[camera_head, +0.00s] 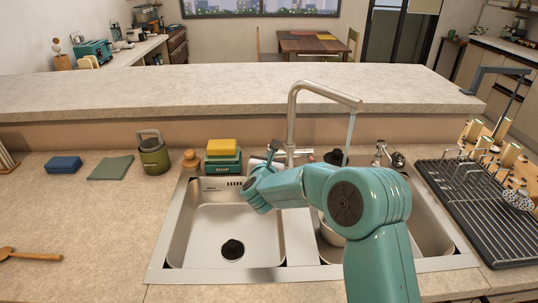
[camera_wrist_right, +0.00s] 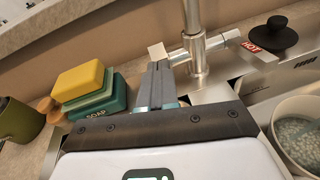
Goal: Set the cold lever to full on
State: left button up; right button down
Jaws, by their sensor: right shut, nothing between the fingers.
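The chrome faucet (camera_head: 293,115) stands behind the sink and also shows in the wrist view (camera_wrist_right: 193,50). A pale square end (camera_wrist_right: 157,50), seemingly the cold lever, sits on the faucet's left side; its label is not readable. The hot lever (camera_wrist_right: 232,36) with a red HOT tag is on the right side. My right gripper (camera_head: 273,150) is shut and empty, left of the faucet. In the wrist view its fingertips (camera_wrist_right: 158,68) are just below the pale end; I cannot tell whether they touch. My left gripper is not in view.
A yellow sponge on a green soap box (camera_head: 222,155) stands left of my gripper. The left basin (camera_head: 215,225) is empty. A pot (camera_wrist_right: 300,130) is in the right basin. A pale stream (camera_head: 350,138) hangs from the spout. A dish rack (camera_head: 485,205) is at the right.

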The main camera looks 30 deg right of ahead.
jog(key=shift+r, duration=0.1)
jog(key=w+r+p, duration=0.1)
jog(key=p, duration=0.1)
jog(key=w+d+r+g+y+p, duration=0.1)
jog(key=p, duration=0.1)
jog(key=w+d+r+g+p, duration=0.1)
jog(key=r+p, duration=0.1)
jog(key=shift+w, duration=0.1)
jog(key=shift+f, duration=0.1)
dwell(0.5)
